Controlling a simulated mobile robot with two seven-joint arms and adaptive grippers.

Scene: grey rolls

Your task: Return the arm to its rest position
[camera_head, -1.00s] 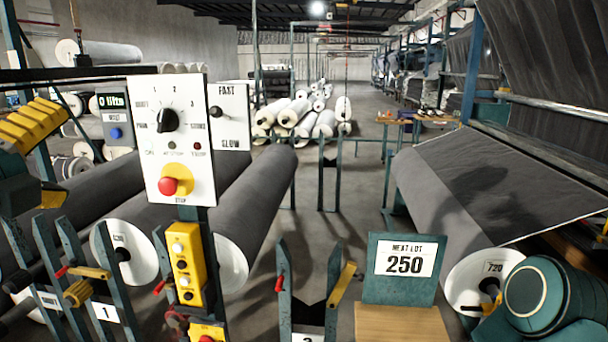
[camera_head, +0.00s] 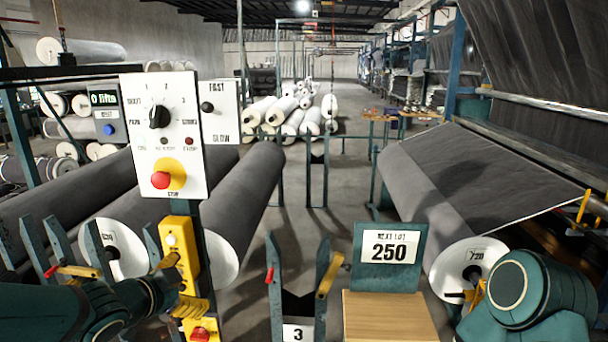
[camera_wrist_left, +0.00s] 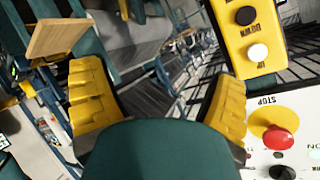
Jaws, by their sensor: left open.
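My left arm (camera_head: 60,305) comes in low from the left. Its gripper (camera_head: 179,283) has yellow finger pads beside the yellow button box below the control panel; I cannot tell whether they touch it. In the left wrist view the two yellow pads of the left gripper (camera_wrist_left: 158,78) stand wide apart with nothing between them. My right arm (camera_head: 530,290) shows as a green joint at the lower right; its fingers cannot be made out.
The white control panel (camera_head: 164,135) with a red stop button and the yellow button box (camera_head: 180,255) stand close to the left gripper. Grey rolls (camera_head: 238,205) lie behind. A wooden board (camera_head: 390,316) and the 250 sign (camera_head: 390,247) stand right of centre. The middle aisle is clear.

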